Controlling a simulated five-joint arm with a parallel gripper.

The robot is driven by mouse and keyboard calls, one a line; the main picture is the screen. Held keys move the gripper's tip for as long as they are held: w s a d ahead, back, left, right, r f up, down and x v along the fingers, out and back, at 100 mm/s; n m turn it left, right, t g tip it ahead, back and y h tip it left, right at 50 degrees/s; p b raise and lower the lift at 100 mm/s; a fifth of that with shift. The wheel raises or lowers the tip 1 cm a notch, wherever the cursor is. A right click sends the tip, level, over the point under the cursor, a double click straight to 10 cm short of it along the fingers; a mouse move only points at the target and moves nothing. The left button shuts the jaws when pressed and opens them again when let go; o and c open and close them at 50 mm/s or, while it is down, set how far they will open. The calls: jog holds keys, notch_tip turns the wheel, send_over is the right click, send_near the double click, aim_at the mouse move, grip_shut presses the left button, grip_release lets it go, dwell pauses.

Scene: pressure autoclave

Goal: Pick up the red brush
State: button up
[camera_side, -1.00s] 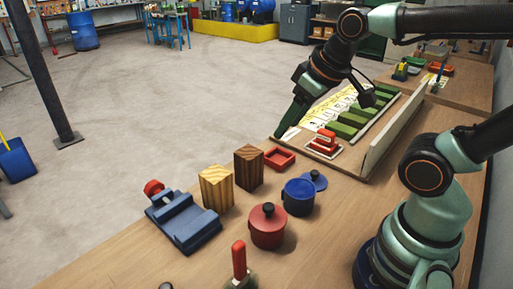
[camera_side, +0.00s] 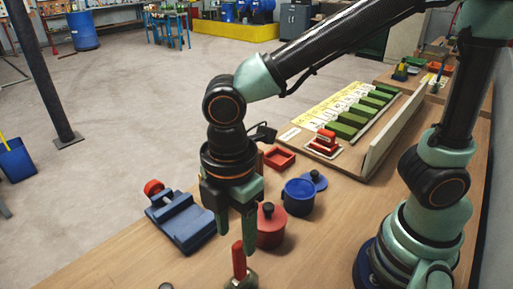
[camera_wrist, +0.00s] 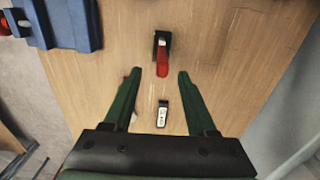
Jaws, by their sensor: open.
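The red brush shows as a red upright handle (camera_side: 239,262) on a dark base near the bottom edge of the side view. In the wrist view the red handle (camera_wrist: 161,57) lies just beyond my fingertips, roughly midway between them. In the wrist view my gripper (camera_wrist: 159,75) is also open. The brush's lower end is cut off at the side view's bottom edge.
A red pot (camera_side: 270,234) stands just behind my fingers, partly hidden. A blue pot (camera_side: 298,198) stands further back. A blue vise (camera_side: 182,222) is at the left, also in the wrist view (camera_wrist: 70,22). A small white-labelled object (camera_wrist: 162,114) shows between my fingers' bases.

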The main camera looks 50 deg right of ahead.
aim_at(238, 262)
notch_tip(238, 262, down, 8)
jog(key=shift+s+a+f, duration=0.1)
jog(key=shift+s, duration=0.05)
dwell(0.4)
jog(key=shift+c, duration=0.3)
grip_shut()
